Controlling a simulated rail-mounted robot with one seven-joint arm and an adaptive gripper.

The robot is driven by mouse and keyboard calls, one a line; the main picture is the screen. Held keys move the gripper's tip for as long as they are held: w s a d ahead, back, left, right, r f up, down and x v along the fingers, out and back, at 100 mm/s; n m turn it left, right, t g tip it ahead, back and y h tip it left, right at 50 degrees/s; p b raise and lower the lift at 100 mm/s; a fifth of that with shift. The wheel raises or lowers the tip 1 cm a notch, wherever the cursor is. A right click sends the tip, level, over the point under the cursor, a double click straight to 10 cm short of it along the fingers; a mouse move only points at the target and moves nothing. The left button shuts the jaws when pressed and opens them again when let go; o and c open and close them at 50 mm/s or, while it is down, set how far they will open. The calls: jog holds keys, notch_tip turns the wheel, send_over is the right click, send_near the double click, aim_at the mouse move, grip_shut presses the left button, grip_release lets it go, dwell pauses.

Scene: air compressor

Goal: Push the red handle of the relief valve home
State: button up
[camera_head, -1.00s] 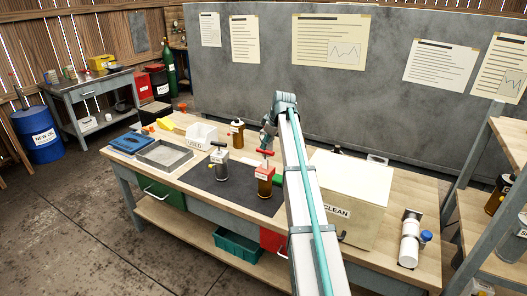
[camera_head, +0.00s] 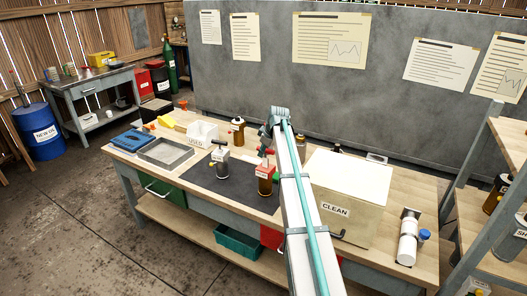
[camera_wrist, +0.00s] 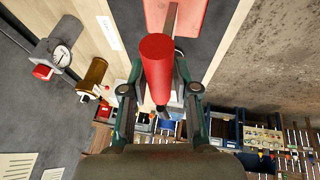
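The red handle (camera_head: 269,152) of the relief valve is a crossbar, partly covered by my gripper in the head view. Below it is the valve's amber and red body (camera_head: 265,178), upright on the dark mat. In the wrist view the bar's round red end (camera_wrist: 157,62) points at the camera, between my gripper's two fingers (camera_wrist: 160,80). A metal stem (camera_wrist: 171,20) and a red block (camera_wrist: 190,22) show beyond it. The bar hides the gap between the fingertips, so I cannot tell whether they grip it.
A grey valve with a gauge (camera_head: 221,160) stands left on the dark mat (camera_head: 205,180). Behind are an amber bottle (camera_head: 237,131) and a white USED bin (camera_head: 202,133). A large CLEAN box (camera_head: 350,195) stands close on the right, beside my arm.

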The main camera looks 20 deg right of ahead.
aim_at(264, 159)
grip_shut()
notch_tip(264, 159, down, 4)
jog(key=shift+f+b, duration=0.25)
jog(key=shift+b, duration=0.85)
jog(key=shift+s+r, duration=0.1)
jog(key=shift+s, duration=0.05)
jog(key=o, duration=0.5)
grip_release()
jog(key=v, duration=1.2)
